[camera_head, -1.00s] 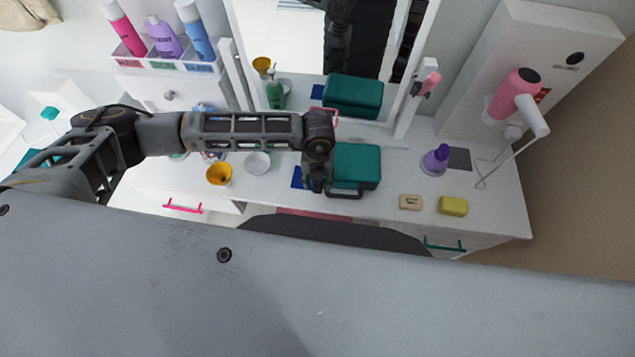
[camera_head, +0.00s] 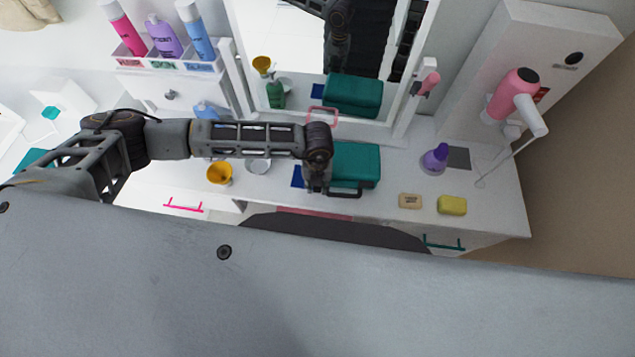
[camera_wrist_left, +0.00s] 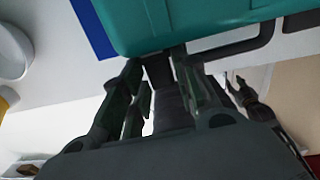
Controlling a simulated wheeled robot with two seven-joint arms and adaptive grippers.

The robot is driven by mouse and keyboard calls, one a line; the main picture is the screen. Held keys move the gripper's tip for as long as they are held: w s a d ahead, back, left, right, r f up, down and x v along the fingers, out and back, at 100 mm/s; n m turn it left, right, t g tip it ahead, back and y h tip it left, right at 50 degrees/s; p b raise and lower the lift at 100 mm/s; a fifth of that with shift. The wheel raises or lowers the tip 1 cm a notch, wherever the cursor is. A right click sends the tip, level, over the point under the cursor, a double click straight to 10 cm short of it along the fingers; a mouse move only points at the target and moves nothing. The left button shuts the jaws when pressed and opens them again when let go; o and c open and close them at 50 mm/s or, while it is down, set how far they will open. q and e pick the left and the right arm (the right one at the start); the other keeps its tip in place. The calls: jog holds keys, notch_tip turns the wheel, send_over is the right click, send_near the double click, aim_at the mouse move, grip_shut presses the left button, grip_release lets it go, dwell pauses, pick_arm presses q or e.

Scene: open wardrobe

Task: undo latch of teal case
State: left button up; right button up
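The teal case (camera_head: 356,163) lies on the white vanity top in front of the mirror. Its dark handle (camera_head: 345,195) points to the near side. My left gripper (camera_head: 317,188) is at the case's near left corner, pointing down. In the left wrist view the case (camera_wrist_left: 190,22) fills the top and its handle (camera_wrist_left: 235,48) is at right. There my left gripper (camera_wrist_left: 160,62) has its fingers apart, tips at the case's edge. A dark piece shows between the fingers; I cannot tell whether it is the latch or whether they touch it.
A blue flat thing (camera_head: 297,176) lies left of the case. A yellow cup (camera_head: 219,173) and a white dish (camera_head: 258,164) stand further left. A beige block (camera_head: 410,201), a yellow block (camera_head: 452,205) and a purple bottle (camera_head: 435,159) are at right. A dark seat (camera_head: 335,232) is in front.

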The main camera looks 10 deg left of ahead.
pick_arm(q)
jog(key=shift+c, duration=0.6)
